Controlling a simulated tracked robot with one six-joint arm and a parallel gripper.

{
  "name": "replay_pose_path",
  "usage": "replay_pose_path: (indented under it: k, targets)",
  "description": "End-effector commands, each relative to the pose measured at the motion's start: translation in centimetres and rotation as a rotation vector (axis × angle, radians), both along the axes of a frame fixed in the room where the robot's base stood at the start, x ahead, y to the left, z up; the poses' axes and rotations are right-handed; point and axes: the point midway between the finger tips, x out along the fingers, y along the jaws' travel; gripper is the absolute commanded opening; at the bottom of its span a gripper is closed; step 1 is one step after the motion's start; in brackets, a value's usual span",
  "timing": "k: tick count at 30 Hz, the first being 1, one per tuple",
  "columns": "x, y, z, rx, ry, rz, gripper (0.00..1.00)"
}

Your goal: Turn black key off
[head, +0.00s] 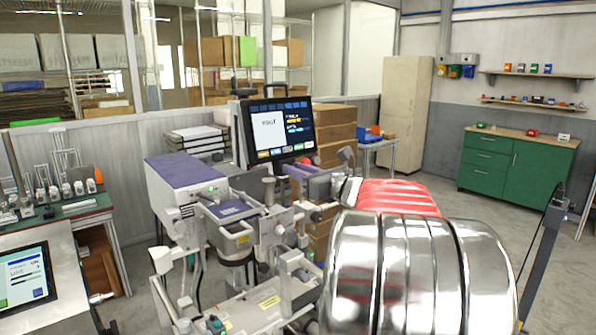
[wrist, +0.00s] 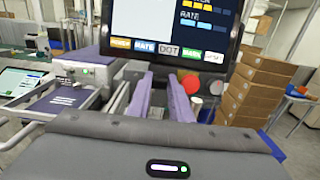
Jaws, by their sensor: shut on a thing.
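My gripper (wrist: 161,77) reaches forward with its two purple fingers at the machine under the monitor. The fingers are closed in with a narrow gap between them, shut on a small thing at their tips. That thing is mostly hidden, and I take it to be the black key; which way it is turned cannot be seen. In the head view my gripper (head: 292,170) is small, just below the monitor (head: 280,128). A red round button (wrist: 190,83) shows right of the fingers in the wrist view.
The machine with a purple-topped box (head: 186,172) and a small purple-topped unit (head: 232,208) stands left of my gripper. Stacked cardboard boxes (head: 335,137) stand behind. A green cabinet (head: 515,168) is at the far right. A tablet screen (head: 25,277) is at lower left.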

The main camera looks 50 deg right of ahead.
Motion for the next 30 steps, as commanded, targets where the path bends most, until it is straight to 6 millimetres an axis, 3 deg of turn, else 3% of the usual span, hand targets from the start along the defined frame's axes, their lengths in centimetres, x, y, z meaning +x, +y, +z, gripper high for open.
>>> replay_pose_path:
  k: [14,30]
  targets:
    - [0.02,0.14,0.11,-0.157,0.016,0.035,0.00]
    - [0.04,0.00,0.13,-0.622,0.067,0.137,0.00]
